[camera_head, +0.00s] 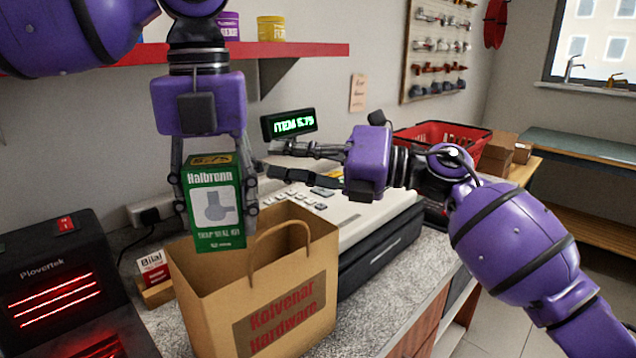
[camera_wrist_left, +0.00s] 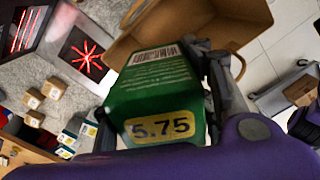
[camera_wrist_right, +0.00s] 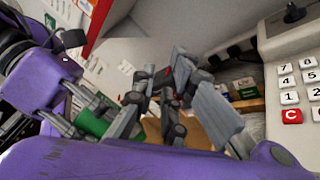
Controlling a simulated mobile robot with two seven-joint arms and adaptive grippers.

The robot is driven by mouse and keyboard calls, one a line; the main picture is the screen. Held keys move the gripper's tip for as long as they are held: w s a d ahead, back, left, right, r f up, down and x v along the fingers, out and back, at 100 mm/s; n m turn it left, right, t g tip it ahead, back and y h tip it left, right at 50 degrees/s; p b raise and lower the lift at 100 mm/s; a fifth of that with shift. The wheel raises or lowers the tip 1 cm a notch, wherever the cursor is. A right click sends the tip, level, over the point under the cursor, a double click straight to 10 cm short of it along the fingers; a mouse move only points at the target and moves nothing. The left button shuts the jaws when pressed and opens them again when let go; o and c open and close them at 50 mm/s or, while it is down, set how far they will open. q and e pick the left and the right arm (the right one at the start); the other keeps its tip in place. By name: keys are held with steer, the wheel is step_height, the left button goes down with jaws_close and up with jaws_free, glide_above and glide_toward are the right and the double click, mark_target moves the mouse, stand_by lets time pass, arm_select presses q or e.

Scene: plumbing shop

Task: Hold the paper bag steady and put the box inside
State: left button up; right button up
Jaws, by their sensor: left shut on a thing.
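The green and white box (camera_head: 215,205), printed "Halbronn" with a 5.75 label, is upright in my left gripper (camera_head: 216,200), with a finger on each side. In the left wrist view the box (camera_wrist_left: 158,95) shows its yellow price label. The box hangs over the mouth of the brown paper bag (camera_head: 205,300), its lower end near the opening. The bag stands open on the counter with one handle raised. My right gripper (camera_head: 275,160) is open and empty, pointing left behind and above the bag, apart from it.
A cash register (camera_head: 375,225) with a lit price display (camera_head: 289,123) stands behind and right of the bag. A black scanner (camera_head: 60,285) with red lines is at the left. A small card holder (camera_head: 155,285) stands beside the bag. A red basket (camera_head: 440,140) is farther back.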

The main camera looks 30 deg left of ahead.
steer(key=d+f+n+t+h, duration=0.1)
steer(key=d+h, duration=0.1)
steer(key=h, duration=0.4)
steer(key=d+f+n+t+h, duration=0.1)
steer(key=d+t+h, duration=0.1)
steer(key=h, duration=0.3)
steer(key=d+f+n+t+h, duration=0.1)
steer(key=n+t+h, duration=0.1)
steer(key=h, duration=0.4)
steer(key=shift+s+d+f+h, duration=0.3)
steer(key=shift+s+d+f, duration=0.05)
steer(key=shift+d, duration=0.05)
steer(key=shift+d+f, duration=0.1)
steer(key=shift+f, duration=0.25)
step_height(320, 180, down, 11)
steer(key=shift+c, duration=0.3)
